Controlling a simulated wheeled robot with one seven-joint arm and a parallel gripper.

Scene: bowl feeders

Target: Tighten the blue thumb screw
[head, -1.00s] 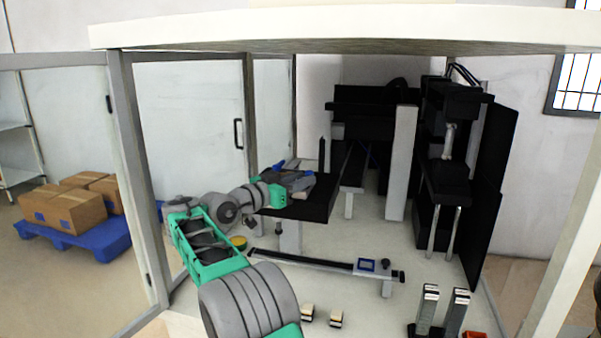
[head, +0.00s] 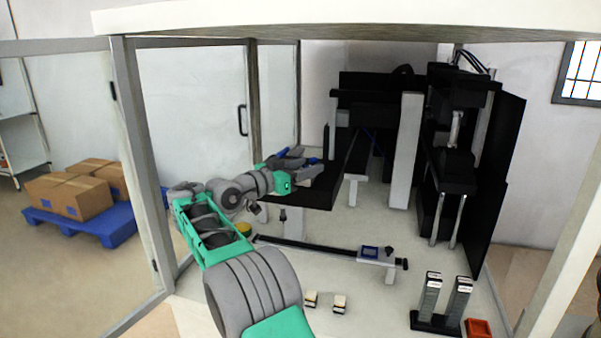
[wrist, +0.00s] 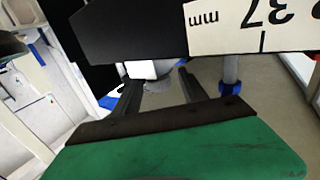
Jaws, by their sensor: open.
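My gripper (wrist: 160,92) is open, its two dark fingers reaching forward from the green palm in the wrist view. A white and grey rounded part (wrist: 150,70) shows beyond the fingers, below a black block. A blue collar (wrist: 230,88) on a grey rod stands just right of the right finger, apart from it. I cannot tell for sure whether it is the blue thumb screw. In the head view my gripper (head: 300,164) is at the black feeder table (head: 315,196), beside a small blue part (head: 282,155). The fingertips are too small there to judge contact.
A white millimetre scale (wrist: 255,28) crosses the upper right of the wrist view, close ahead. A black upright (head: 326,142) and a pale post (head: 405,150) stand right of my gripper. A rail (head: 320,248) lies in front.

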